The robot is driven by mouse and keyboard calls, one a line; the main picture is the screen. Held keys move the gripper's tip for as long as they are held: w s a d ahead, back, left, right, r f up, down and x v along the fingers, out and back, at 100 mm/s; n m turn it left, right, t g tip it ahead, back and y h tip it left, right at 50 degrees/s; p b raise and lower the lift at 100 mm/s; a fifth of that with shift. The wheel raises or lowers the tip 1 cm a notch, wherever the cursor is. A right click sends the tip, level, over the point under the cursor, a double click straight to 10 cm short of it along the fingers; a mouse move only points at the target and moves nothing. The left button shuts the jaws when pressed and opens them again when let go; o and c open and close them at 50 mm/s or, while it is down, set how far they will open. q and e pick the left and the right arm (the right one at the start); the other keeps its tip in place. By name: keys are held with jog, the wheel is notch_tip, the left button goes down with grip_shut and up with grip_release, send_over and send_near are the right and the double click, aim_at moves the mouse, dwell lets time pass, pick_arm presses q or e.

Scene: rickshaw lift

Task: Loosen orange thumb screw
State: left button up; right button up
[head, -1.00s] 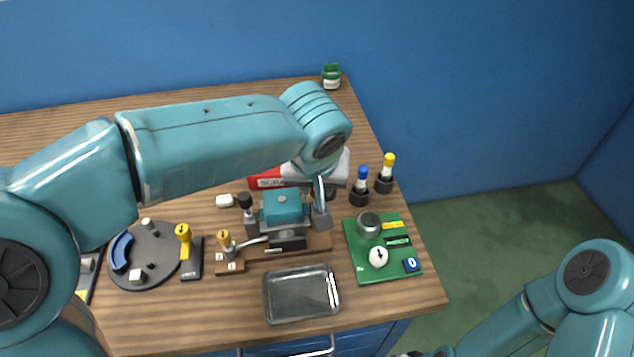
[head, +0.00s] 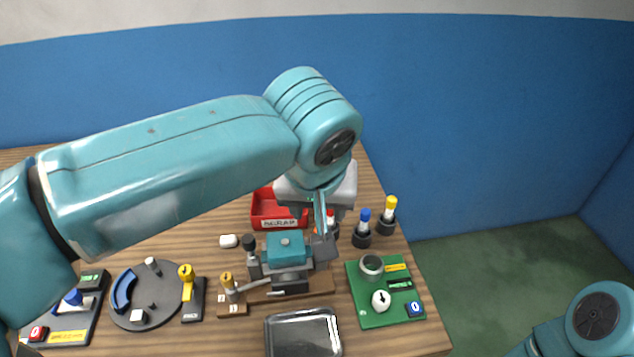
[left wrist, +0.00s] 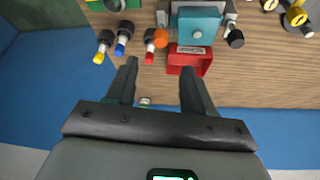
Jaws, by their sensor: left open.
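The orange thumb screw (left wrist: 160,38) shows in the left wrist view as a round orange knob at the side of the teal block (left wrist: 197,27) in its clamp fixture. In the head view the teal block (head: 286,245) sits in the middle of the table, and the screw is mostly hidden behind my left gripper. My left gripper (head: 322,222) hangs over the right end of the fixture. In the left wrist view its fingers (left wrist: 158,68) are apart and empty, with the screw beyond the tips, not between them. My right gripper is out of view.
A red bin (head: 268,210) stands behind the fixture. Blue-topped (head: 362,228) and yellow-topped (head: 387,215) posts stand to the right, with a red-topped one (left wrist: 150,55) close to the screw. A green board (head: 365,305) and metal tray (head: 303,335) lie in front.

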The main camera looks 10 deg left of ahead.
pick_arm(q)
jog(key=v, duration=0.6)
jog(key=shift+r+p, duration=0.25)
jog(key=shift+p, duration=0.1)
jog(key=shift+s, duration=0.2)
